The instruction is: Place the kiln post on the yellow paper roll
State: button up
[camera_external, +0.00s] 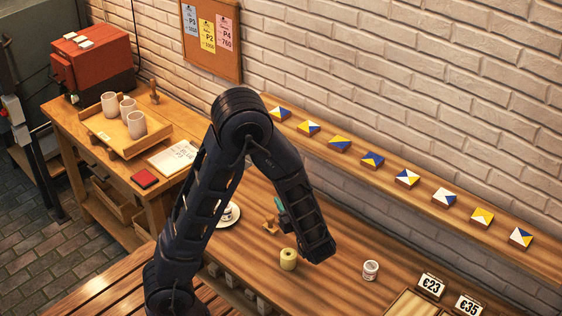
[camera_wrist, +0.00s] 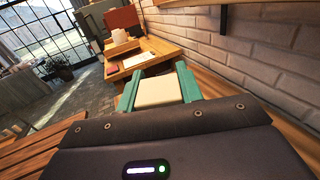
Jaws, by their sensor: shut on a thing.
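My gripper (camera_wrist: 158,88) is shut on the cream, block-shaped kiln post (camera_wrist: 157,92), which sits between the two teal fingers in the wrist view. In the external view a teal part of my gripper (camera_external: 280,204) shows beside my forearm, above the table; the post is hidden there. The yellow paper roll (camera_external: 288,261) stands upright on the table, nearer the camera than the gripper, just left of my arm's lower end in the picture. Nothing is seen on top of the roll. The roll cannot be made out in the wrist view.
A small wooden stand (camera_external: 269,225) is close to the gripper. A white jar (camera_external: 370,270) and price signs (camera_external: 431,286) stand to the right. A shelf of painted tiles (camera_external: 407,177) runs along the wall.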

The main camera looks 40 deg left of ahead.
notch_tip(320, 180, down, 15)
dwell(0.8)
jog(key=shift+f, duration=0.15)
jog(key=o, duration=1.1)
